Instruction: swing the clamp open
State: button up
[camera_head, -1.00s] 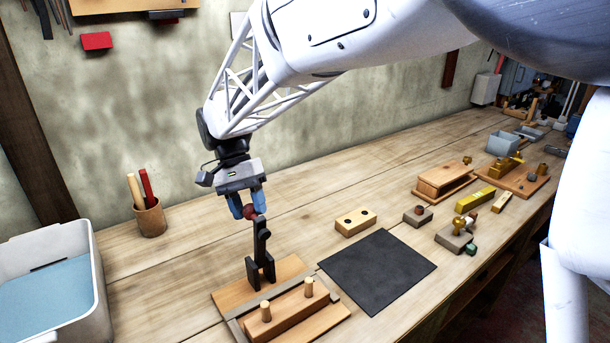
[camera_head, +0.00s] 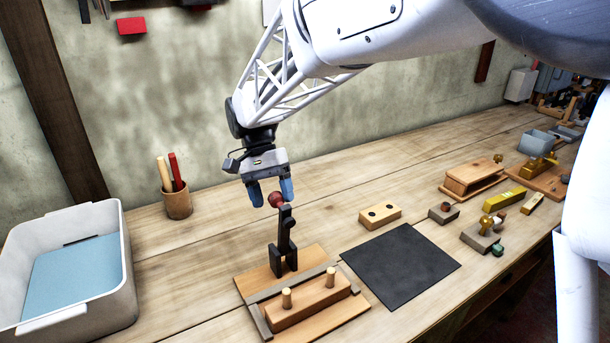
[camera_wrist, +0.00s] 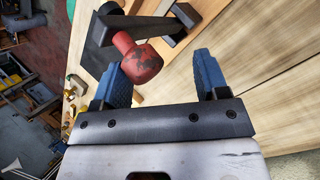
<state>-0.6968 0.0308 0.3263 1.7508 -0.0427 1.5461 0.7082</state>
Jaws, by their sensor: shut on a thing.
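The clamp (camera_head: 284,245) is dark and stands on a wooden board (camera_head: 250,287), its lever close to upright with a red knob (camera_head: 277,200) on top. My gripper (camera_head: 271,193) is at the knob from above, its blue fingers on either side in the head view. In the wrist view the worn red knob (camera_wrist: 141,62) overlaps the tip of the left finger, and a gap shows towards the right finger of my gripper (camera_wrist: 165,75). A wooden block with two pegs (camera_head: 308,303) lies before the clamp.
A black mat (camera_head: 400,265) lies right of the board. A two-holed block (camera_head: 380,215) lies behind it. A grey bin (camera_head: 125,275) stands at the left and a cup with two sticks (camera_head: 177,203) behind. Several small wooden and brass items lie at the right.

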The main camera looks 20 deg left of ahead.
jog(key=shift+w+r, duration=0.1)
jog(key=shift+r, duration=0.1)
dwell(0.3)
jog(key=v, duration=0.7)
jog(key=shift+r, duration=0.25)
jog(key=s+d+r+t+y, duration=0.1)
jog(key=s+d+y, duration=0.15)
jog(key=d, duration=1.05)
jog(key=s+d+r+t+y, duration=0.1)
jog(key=s+d, duration=0.3)
jog(key=d, duration=0.9)
jog(key=s+d+f+t, duration=0.2)
jog(key=s+d+f, duration=0.2)
jog(key=s+d, duration=0.4)
jog(key=s+d+f+t, duration=0.2)
jog(key=s+d+f, duration=0.2)
jog(key=s+d, duration=0.5)
jog(key=shift+d+t, duration=0.4)
jog(key=shift+d, duration=0.1)
jog(key=shift+w+y, duration=0.1)
jog(key=shift+y, duration=0.15)
